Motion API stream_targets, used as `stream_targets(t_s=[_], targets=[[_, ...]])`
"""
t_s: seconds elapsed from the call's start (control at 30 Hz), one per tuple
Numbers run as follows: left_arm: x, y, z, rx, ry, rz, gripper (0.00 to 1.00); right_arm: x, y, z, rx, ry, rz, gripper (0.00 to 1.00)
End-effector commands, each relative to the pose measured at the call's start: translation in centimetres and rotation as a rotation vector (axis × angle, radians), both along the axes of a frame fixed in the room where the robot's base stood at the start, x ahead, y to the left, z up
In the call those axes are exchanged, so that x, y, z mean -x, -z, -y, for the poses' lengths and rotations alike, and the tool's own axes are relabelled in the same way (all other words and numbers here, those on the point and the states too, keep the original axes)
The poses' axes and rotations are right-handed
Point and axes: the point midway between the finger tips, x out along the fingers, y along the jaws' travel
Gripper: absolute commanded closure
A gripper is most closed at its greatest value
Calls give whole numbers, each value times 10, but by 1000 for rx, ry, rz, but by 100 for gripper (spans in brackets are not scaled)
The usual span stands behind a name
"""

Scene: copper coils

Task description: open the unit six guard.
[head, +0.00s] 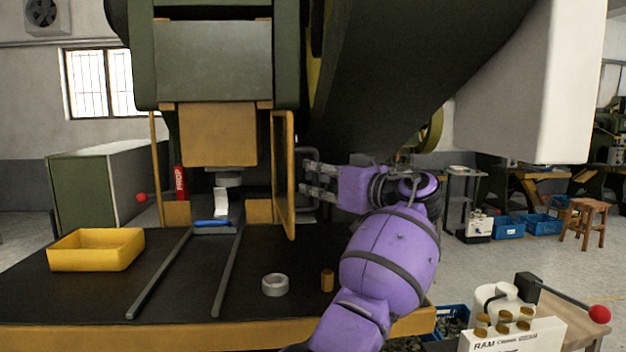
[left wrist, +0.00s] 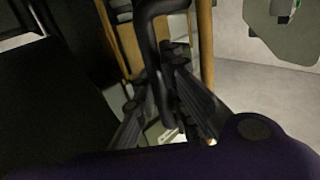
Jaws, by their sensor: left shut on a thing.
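The guard (head: 290,180) is a yellow frame at the right front of the press, seen nearly edge-on. Its panel stands turned out toward me, with its lower corner over the black press bed (head: 180,290). My left gripper (head: 313,181) is just right of this frame, pointing left, and is shut on the guard's handle. In the left wrist view the handle (left wrist: 158,50) is a dark curved bar between the fingers (left wrist: 160,85), with yellow guard bars (left wrist: 207,45) beside it. The exact finger contact is dark and partly hidden. My right gripper is not in view.
On the bed are a yellow tray (head: 97,262), two rails, a grey ring (head: 275,292) and a small brass cylinder (head: 327,280). A blue-handled tool (head: 212,223) and red prop (head: 181,183) are near the die. A control box (head: 510,335) stands at lower right.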

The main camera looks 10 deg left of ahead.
Motion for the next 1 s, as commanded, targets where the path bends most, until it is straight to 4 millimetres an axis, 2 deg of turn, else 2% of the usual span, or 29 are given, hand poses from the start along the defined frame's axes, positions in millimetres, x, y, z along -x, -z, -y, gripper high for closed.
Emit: stream_targets(t_s=[0.03, 0.43, 0.47, 0.6, 1.0], targets=[[1, 8, 4, 2, 2, -15, 100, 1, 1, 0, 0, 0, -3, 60], [1, 8, 4, 3, 2, -16, 100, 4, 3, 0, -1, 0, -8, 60], [1, 8, 4, 3, 2, -16, 87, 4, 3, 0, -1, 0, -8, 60], [1, 6, 3, 2, 2, -12, 69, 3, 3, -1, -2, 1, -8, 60], [4, 2, 7, 1, 2, -5, 69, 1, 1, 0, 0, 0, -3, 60]])
